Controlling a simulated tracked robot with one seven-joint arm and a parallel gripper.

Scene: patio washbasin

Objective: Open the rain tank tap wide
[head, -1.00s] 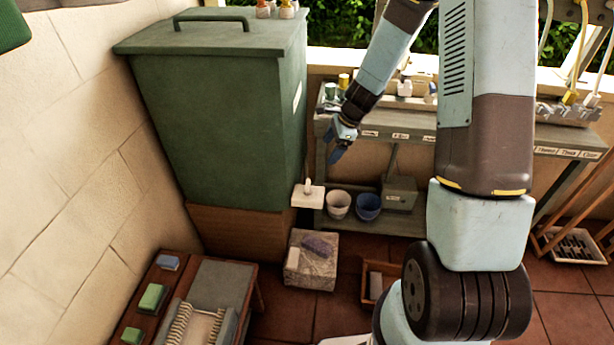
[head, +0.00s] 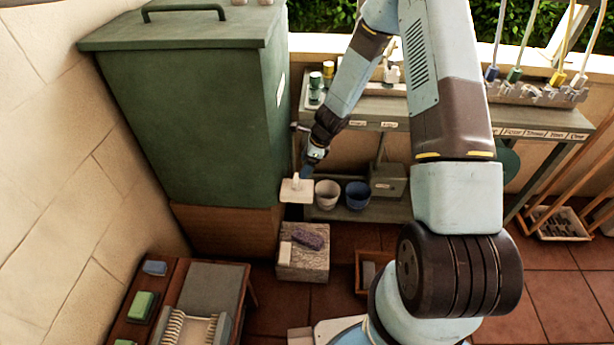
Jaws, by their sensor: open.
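The rain tank (head: 185,120) is a large green box with a lid, standing on a brown base at the left. A small grey metal piece (head: 299,127), perhaps the tap, sticks out from the tank's right side; its details are too small to tell. My gripper (head: 306,172) is open and points down beside the tank's right side, below that metal piece. Its blue fingertips are just above a white plate with a small upright piece (head: 297,189). I cannot tell whether they touch it.
A grey bucket (head: 327,194) and a blue bucket (head: 357,195) stand on the lower shelf of the grey bench (head: 480,122), close right of my gripper. A stone block (head: 303,262) bearing a purple sponge (head: 307,240) is below. A brush table is at lower left.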

